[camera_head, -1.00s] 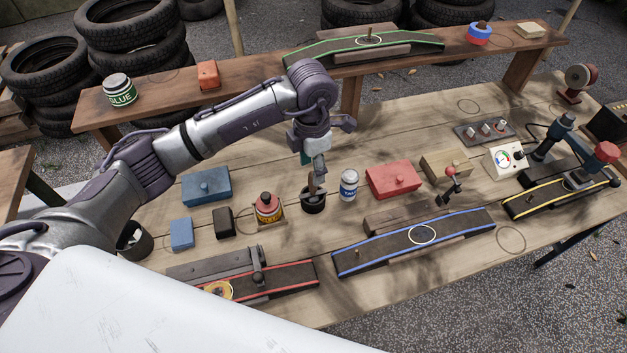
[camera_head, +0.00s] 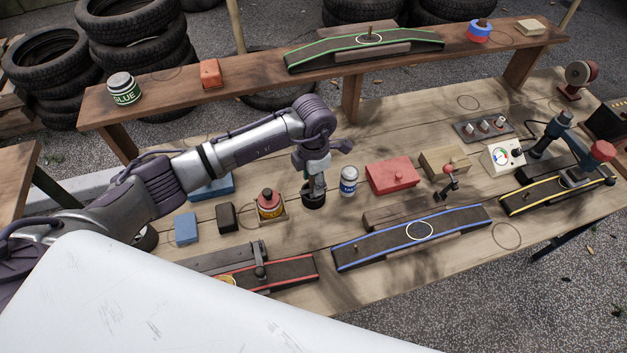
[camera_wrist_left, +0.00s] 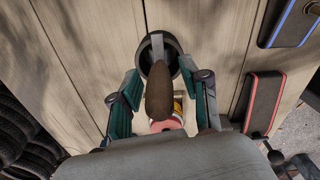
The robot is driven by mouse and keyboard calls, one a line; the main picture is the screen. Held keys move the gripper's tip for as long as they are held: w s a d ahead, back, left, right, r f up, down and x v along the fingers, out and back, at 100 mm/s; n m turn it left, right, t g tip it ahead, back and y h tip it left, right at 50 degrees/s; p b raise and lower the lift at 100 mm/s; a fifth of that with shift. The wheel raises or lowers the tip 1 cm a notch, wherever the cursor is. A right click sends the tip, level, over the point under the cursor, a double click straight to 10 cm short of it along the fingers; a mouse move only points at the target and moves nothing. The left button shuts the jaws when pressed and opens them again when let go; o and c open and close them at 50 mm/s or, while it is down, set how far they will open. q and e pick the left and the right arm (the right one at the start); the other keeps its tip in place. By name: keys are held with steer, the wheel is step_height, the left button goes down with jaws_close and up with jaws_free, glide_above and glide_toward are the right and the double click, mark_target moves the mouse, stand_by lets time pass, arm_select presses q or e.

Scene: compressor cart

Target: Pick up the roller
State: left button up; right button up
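A tool with a brown rounded handle (camera_wrist_left: 159,92) stands in a black cup (camera_wrist_left: 172,44), its flat grey metal part going down into the cup. I take it to be the roller, but its lower end is hidden. In the head view the cup (camera_head: 313,200) stands on the bench between the yellow-labelled can and the white-and-blue can. My left gripper (camera_head: 316,184) is right above the cup. In the left wrist view its two green fingers (camera_wrist_left: 164,98) are apart, one on each side of the handle, with gaps visible. My right gripper is not in view.
A red-topped can (camera_head: 269,204) stands left of the cup and a white-and-blue can (camera_head: 349,182) close on its right. A red box (camera_head: 392,175) lies further right. The blue-edged ramp (camera_head: 415,237) and red-edged ramp (camera_head: 285,272) lie in front.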

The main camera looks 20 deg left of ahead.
arm_select(q)
jaws_close()
steer(key=shift+r, duration=0.1)
